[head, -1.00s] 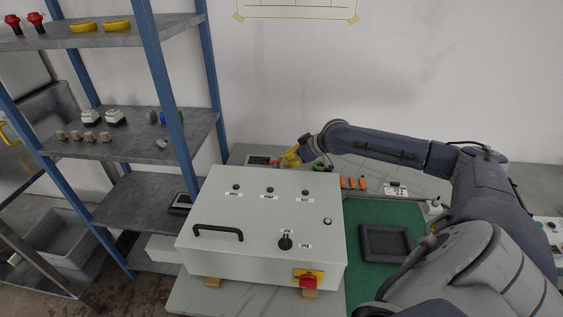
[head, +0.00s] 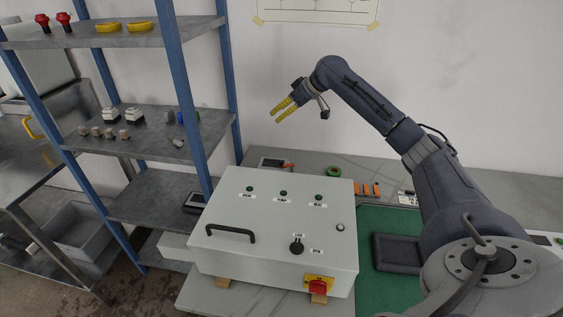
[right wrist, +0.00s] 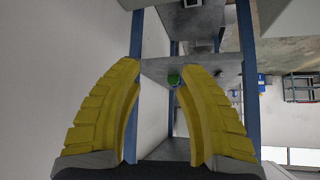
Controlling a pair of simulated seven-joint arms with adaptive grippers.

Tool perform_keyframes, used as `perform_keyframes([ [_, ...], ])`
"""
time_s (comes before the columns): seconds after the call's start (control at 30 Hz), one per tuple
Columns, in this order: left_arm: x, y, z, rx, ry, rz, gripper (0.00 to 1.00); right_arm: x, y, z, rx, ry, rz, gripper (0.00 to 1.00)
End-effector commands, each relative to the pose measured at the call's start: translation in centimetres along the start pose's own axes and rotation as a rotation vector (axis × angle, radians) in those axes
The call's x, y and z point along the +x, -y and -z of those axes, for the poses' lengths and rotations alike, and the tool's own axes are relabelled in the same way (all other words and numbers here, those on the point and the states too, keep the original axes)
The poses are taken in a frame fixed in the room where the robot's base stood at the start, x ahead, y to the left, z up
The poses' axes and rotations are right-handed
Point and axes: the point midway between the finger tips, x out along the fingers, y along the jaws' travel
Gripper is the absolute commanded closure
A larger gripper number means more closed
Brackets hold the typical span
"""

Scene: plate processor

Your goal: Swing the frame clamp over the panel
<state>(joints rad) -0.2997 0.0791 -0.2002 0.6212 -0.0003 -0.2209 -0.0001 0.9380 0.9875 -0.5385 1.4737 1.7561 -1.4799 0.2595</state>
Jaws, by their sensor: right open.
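The panel looks to be the light grey cabinet (head: 265,215), closed, with a black handle, several green indicators, a black knob and a red-yellow switch. I cannot clearly identify the frame clamp. A small flat device (head: 270,164) with an orange part (head: 288,167) lies behind the cabinet, partly hidden. My right gripper (head: 279,116) has yellow fingers and is open and empty, raised in the air above the back of the cabinet, touching nothing. Its spread fingers also show in the right wrist view (right wrist: 157,82). My left gripper is not in view.
A blue-post shelf (head: 150,150) with small parts stands left. A dark square tray (head: 397,252) lies on the green mat (head: 366,285), partly behind my right arm. Several orange pieces (head: 367,189) and a green ring (head: 333,171) lie behind. The space above the cabinet is free.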

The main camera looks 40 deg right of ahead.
Motion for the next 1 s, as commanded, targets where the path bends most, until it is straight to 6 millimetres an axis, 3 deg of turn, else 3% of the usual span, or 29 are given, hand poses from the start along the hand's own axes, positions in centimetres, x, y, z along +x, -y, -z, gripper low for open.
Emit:
perform_keyframes([
  [0.3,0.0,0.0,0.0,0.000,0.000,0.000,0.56,0.0,-1.0,-5.9,-0.147,0.280,0.094,0.62],
  [0.57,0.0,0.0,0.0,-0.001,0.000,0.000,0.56,-0.4,-1.3,-8.0,-0.228,0.366,0.108,0.62],
  [0.77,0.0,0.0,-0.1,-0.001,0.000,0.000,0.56,1.4,-1.2,-8.8,-0.236,0.371,0.109,0.62],
  [1.0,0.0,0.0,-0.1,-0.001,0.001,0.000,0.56,5.4,-0.9,-10.4,-0.234,0.371,0.110,0.62],
])
